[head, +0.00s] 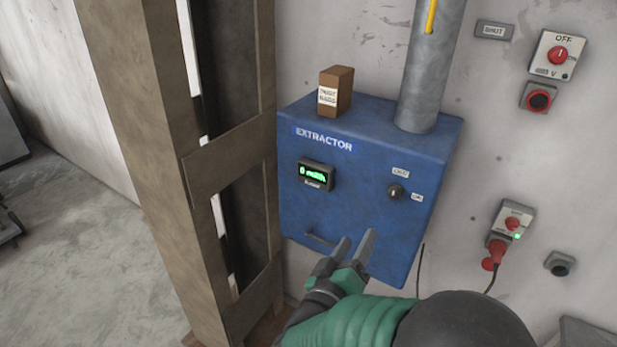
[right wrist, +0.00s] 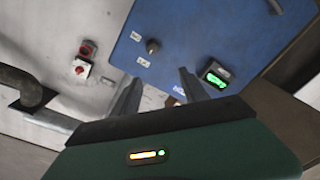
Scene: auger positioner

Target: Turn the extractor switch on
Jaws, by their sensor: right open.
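The blue extractor box (head: 350,215) is fixed to the wall in the middle of the head view. Its small dark rotary switch (head: 395,192) is on the right of the front face, with one label above it and one to its right. The switch also shows in the right wrist view (right wrist: 152,46). A display (head: 316,175) with green digits is on the left of the face. My right gripper (head: 357,247) is open and empty, in front of the lower part of the box, below and left of the switch and apart from it. My left gripper is not in view.
A brown post frame (head: 150,120) stands left of the box. A small brown carton (head: 336,91) and a grey pipe (head: 430,80) are on top. Right of the box, the wall carries a red-knobbed switch (head: 558,55) and a plugged socket (head: 510,222) with a cable.

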